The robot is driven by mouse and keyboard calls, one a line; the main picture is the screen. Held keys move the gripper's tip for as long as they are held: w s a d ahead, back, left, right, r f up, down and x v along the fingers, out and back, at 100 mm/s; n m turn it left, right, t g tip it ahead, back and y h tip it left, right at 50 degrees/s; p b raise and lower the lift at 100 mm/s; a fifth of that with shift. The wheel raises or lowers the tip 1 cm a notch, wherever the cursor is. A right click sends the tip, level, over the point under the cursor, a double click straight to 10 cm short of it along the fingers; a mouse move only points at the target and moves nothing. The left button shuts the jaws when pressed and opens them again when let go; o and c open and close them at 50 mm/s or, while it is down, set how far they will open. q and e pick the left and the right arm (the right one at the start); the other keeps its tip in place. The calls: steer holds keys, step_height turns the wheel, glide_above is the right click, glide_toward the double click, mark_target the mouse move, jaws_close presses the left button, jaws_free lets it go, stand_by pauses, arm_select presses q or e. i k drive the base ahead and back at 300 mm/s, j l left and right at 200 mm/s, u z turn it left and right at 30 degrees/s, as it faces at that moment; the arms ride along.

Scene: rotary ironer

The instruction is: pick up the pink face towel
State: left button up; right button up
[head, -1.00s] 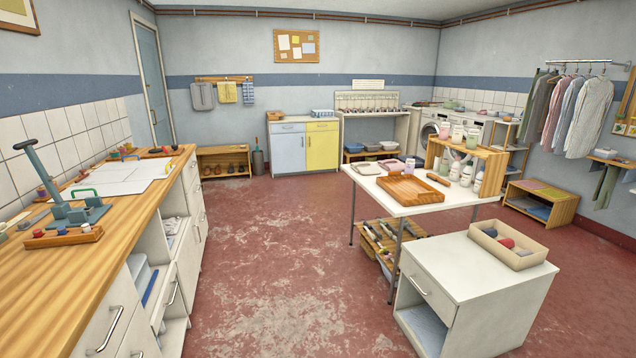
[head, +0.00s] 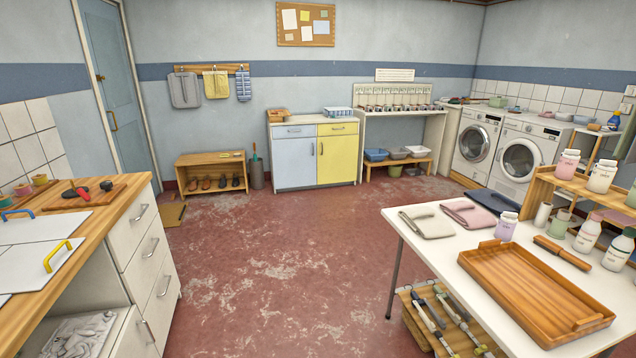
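A folded pink towel (head: 468,215) lies flat on the white table (head: 423,255) at the right, near its far edge. A folded beige-grey towel (head: 427,222) lies to its left and a dark folded cloth (head: 492,200) lies behind it to the right. A small lilac-labelled jar (head: 506,227) stands just to the right of the pink towel. Neither of my grippers shows in the head view.
A wooden tray (head: 536,290) takes up the front of the white table. Bottles and a wooden shelf (head: 597,191) stand at its right. A wooden counter (head: 95,225) runs along the left. The red floor (head: 290,260) between is clear.

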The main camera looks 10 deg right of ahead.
mark_target(468, 215)
steer(key=i+z, duration=0.15)
steer(key=i, duration=0.3)
steer(key=i+j+z, duration=0.15)
steer(key=i, duration=0.35)
steer(key=i+j+z, duration=0.2)
steer(key=i, duration=0.25)
steer(key=l, duration=0.1)
